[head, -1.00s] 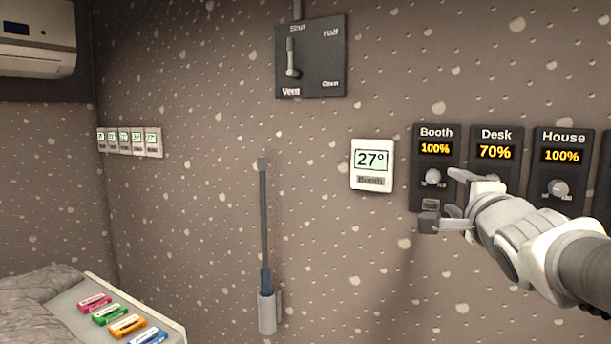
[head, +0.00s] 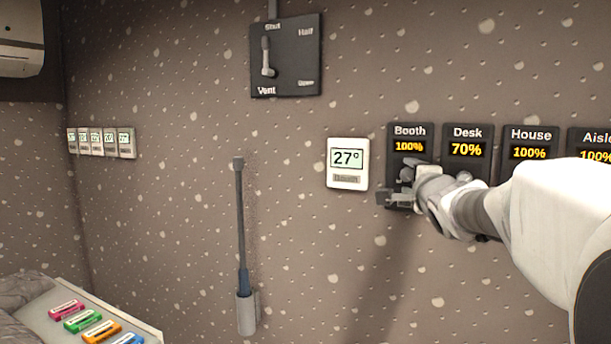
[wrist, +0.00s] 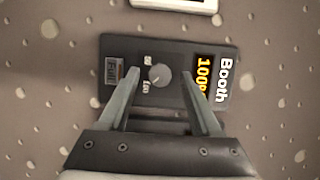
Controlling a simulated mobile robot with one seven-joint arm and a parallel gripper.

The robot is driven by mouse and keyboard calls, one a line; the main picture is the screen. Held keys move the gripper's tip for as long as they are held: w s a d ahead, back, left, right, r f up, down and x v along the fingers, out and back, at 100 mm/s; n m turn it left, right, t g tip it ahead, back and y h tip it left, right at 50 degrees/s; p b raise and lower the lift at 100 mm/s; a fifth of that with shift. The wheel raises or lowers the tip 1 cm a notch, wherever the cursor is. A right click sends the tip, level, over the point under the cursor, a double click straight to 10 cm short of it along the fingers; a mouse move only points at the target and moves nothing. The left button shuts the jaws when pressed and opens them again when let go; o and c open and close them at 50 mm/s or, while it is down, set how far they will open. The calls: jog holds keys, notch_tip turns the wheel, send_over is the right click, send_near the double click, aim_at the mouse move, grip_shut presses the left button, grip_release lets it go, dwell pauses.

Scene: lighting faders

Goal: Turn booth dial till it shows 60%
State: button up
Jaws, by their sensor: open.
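The Booth panel (head: 409,134) is a dark plate on the wall, and its display reads 100% in orange. In the wrist view the panel (wrist: 146,50) appears turned sideways, with its round grey dial (wrist: 160,75) and a small label reading "Full" at the left. My gripper (wrist: 162,85) is open, its two fingers on either side of the dial, with visible gaps to it. In the head view my gripper (head: 396,182) is in front of the panel's lower part and hides the dial. Contact with the panel cannot be told.
Desk (head: 467,133), House (head: 531,133) and Aisle (head: 594,139) panels continue to the right, partly behind my arm. A white 27° thermostat (head: 347,164) is just left of Booth. A vent lever plate (head: 300,74) is higher up. A rod in a holder (head: 247,312) hangs left.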

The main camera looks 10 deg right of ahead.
jog(key=shift+c, duration=0.2)
grip_shut()
jog(key=shift+r+p, duration=0.15)
jog(key=shift+p, duration=0.35)
